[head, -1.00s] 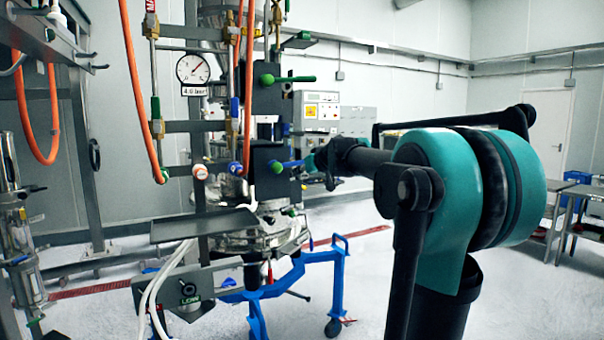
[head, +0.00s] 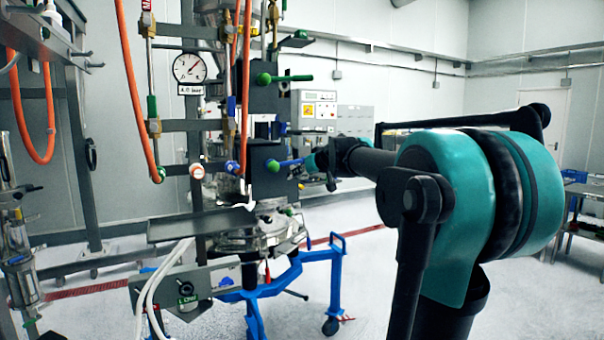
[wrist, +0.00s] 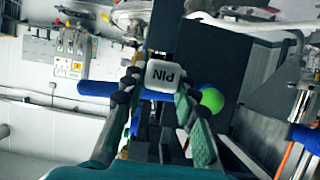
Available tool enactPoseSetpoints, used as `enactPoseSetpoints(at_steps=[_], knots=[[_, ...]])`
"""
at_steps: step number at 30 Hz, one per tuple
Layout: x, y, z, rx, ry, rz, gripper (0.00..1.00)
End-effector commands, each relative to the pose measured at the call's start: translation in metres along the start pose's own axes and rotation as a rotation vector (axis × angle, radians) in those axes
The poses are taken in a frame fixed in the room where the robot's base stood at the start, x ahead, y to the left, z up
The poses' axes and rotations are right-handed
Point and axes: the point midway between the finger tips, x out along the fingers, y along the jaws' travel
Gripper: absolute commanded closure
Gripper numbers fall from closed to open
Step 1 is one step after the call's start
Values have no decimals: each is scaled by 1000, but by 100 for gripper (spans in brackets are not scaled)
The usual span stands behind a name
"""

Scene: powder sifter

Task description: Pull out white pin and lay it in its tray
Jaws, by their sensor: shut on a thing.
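The white pin shows in the wrist view as a white block lettered PIN (wrist: 163,75). My gripper (wrist: 160,88) is shut on it, with a finger on each side. A blue bar runs behind the block, and a green ball (wrist: 211,99) is beside the right finger. In the head view my gripper (head: 318,163) is at the right of the dark column, near a blue handle (head: 288,163). The pin cannot be made out there. A dark sloping tray (head: 190,227) is lower left of the gripper; I cannot tell if it is the pin's tray.
A pressure gauge (head: 188,68), valves and orange hoses (head: 133,90) crowd the left of the column. A blue wheeled frame (head: 335,275) stands below. The floor to its right is mostly clear. A dark block (wrist: 210,60) stands close behind the pin.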

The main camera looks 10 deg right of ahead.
Motion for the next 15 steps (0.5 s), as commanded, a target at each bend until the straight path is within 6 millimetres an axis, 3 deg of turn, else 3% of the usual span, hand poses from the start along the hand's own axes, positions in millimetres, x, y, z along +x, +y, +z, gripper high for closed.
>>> enactPoseSetpoints(at_steps=[15], knots=[[-5, 0, 2, 0, 0, 1, 100]])
